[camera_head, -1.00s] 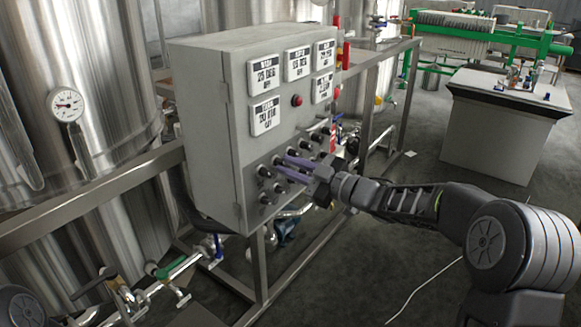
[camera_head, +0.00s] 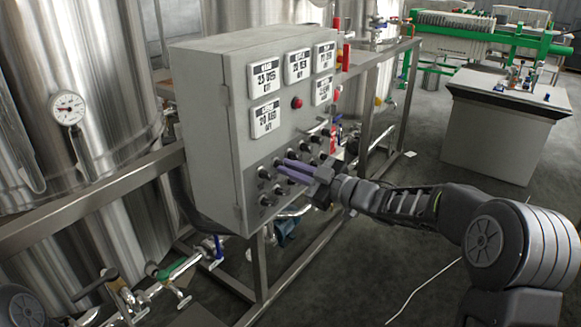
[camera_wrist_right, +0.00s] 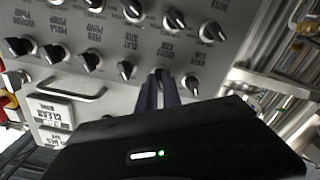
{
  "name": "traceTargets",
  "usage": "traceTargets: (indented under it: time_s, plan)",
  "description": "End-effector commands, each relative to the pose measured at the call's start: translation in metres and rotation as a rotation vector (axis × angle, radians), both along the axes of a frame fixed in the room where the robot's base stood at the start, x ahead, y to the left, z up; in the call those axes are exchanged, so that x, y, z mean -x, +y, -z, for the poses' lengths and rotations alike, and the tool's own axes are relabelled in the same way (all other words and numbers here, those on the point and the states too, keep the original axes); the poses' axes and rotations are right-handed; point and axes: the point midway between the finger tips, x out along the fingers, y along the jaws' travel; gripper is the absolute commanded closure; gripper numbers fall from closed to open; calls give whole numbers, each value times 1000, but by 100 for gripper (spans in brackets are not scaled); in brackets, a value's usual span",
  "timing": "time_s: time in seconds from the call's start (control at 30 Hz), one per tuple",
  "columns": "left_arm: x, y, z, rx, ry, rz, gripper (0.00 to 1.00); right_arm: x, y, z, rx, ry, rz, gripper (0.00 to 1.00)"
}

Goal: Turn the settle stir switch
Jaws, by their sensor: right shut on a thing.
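The grey control panel (camera_head: 285,135) carries rows of black rotary switches on its lower face. My right gripper (camera_head: 279,165) has its purple-grey fingers against one switch in these rows. In the right wrist view the fingertips (camera_wrist_right: 159,80) are shut on a switch (camera_wrist_right: 158,73), which I take to be the settle stir switch; the small label above it is blurred. The fingers hide most of this switch, so its angle cannot be told. My left gripper is not in view.
Neighbouring switches (camera_wrist_right: 125,69) sit close around the fingers. The panel also has white displays (camera_head: 265,74), a red button (camera_head: 297,103) and a metal handle (camera_wrist_right: 72,95). Steel tanks (camera_head: 80,90) stand behind, with a metal frame (camera_head: 262,270) below. The floor at right is open.

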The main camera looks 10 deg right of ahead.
Motion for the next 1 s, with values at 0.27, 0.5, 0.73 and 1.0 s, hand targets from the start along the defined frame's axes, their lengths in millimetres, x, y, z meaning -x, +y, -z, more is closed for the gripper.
traceTargets:
  time_s: [0.27, 0.5, 0.73, 1.0]
  plan:
    - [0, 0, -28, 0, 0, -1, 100, 0, -1, -4, -122, 105, 1, 100]
    - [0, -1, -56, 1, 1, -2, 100, 0, 0, -5, -284, 240, 0, 100]
    - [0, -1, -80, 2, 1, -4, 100, 0, -1, -5, -454, 378, 2, 100]
    - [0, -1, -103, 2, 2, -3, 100, 0, 0, -3, -632, 526, 1, 100]
